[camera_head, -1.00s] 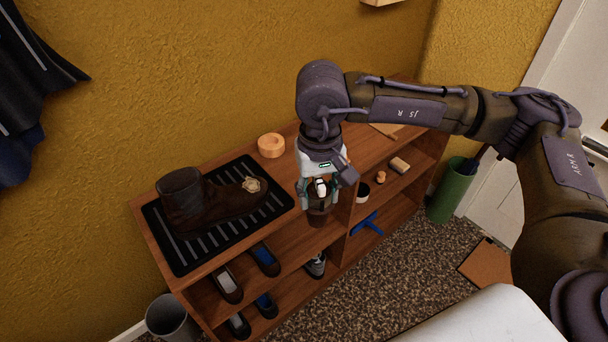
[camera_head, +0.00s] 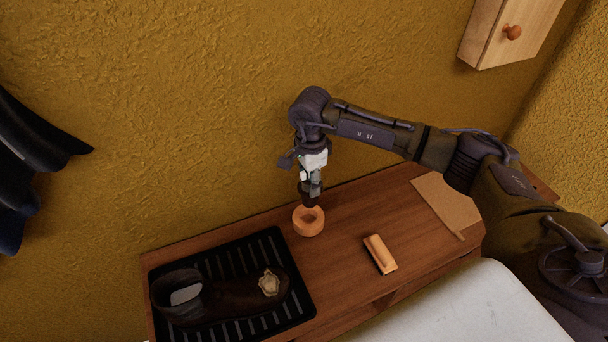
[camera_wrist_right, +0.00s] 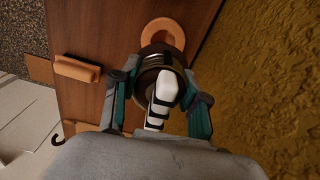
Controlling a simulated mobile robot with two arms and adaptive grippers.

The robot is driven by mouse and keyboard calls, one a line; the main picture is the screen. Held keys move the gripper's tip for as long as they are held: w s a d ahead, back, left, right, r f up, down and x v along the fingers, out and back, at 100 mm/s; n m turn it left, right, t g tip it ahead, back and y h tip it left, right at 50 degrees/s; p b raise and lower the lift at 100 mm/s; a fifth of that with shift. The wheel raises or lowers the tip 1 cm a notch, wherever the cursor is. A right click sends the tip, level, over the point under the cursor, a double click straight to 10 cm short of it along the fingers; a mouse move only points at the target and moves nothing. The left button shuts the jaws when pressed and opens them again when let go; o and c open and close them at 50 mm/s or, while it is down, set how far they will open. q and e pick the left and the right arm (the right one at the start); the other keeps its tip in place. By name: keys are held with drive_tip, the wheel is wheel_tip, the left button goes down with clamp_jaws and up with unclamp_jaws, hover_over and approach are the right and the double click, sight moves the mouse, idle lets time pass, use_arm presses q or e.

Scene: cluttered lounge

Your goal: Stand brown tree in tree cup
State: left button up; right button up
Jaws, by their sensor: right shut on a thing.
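My right gripper (camera_head: 312,184) is shut on the brown tree (camera_head: 308,197), a dark brown rounded piece hanging below the fingers. In the right wrist view the tree (camera_wrist_right: 153,56) sits between the two fingers, with a white, dark-banded part in front of it. The tree cup (camera_head: 308,224) is a round, light wooden ring on the shelf top near the wall. The cup also shows in the wrist view (camera_wrist_right: 180,32), partly hidden by the tree. My left gripper is out of view.
A black ribbed tray (camera_head: 303,306) with a dark boot (camera_head: 225,298) is left of the cup. A wooden brush (camera_head: 380,254) and a flat tan board (camera_head: 447,203) lie to the right. The wall is close behind; a wooden cabinet (camera_head: 484,36) hangs upper right.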

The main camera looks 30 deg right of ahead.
sight(308, 203)
drive_tip(key=shift+w+m, duration=0.3)
drive_tip(key=shift+w, duration=0.05)
drive_tip(key=shift+s, duration=0.1)
drive_tip(key=shift+f+b, duration=0.2)
drive_tip(key=shift+b, duration=0.3)
wheel_tip(308, 203, down, 5)
drive_tip(key=b, duration=0.4)
drive_tip(key=shift+f+b, duration=0.2)
drive_tip(key=shift+b, duration=0.15)
drive_tip(key=shift+b, duration=0.6)
idle(1.4)
drive_tip(key=shift+f+b, duration=1.85)
drive_tip(key=shift+f, duration=0.15)
drive_tip(key=o, duration=1.3)
